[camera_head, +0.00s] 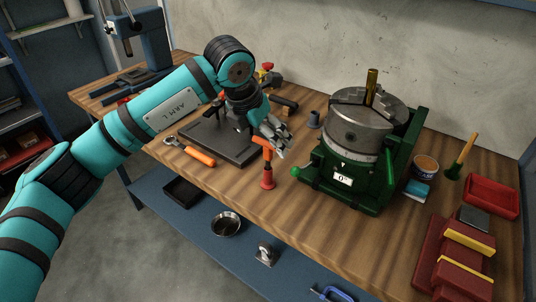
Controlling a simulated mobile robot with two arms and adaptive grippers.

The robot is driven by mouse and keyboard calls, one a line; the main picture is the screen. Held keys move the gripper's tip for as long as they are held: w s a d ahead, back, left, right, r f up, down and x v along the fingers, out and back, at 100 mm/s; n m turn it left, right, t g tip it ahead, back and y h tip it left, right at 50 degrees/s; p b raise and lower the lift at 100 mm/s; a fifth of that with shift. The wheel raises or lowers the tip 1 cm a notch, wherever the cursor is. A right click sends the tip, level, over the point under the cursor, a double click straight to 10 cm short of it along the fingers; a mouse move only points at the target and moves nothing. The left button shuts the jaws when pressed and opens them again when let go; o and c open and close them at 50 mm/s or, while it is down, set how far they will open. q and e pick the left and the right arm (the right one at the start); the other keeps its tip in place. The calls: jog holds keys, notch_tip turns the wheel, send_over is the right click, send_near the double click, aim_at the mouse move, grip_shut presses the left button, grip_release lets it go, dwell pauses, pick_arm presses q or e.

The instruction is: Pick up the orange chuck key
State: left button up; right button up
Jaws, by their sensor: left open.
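The orange chuck key (266,155) looks like a T-shaped tool. It stands upright with its lower end at a small red holder (267,183) near the front of the wooden bench. My left gripper (283,148) is open, just behind and to the right of the key's crossbar. I cannot tell whether its fingers touch the key. My left arm comes in from the left over the bench. My right gripper is not in view.
A green rotary table with a grey chuck (358,134) stands right of the key. A dark plate (222,141) and an orange-handled wrench (197,156) lie left. A blue shelf (188,220) runs below the bench.

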aim_at(266, 143)
pick_arm(q)
jog(key=p+x, duration=0.1)
jog(key=x, duration=0.3)
jog(key=shift+s+d+f+p, duration=0.1)
jog(key=shift+d+f+p, duration=0.1)
jog(key=shift+d+p, duration=0.1)
jog(key=shift+f, duration=0.4)
jog(key=shift+r, duration=0.1)
jog(key=c, duration=1.4)
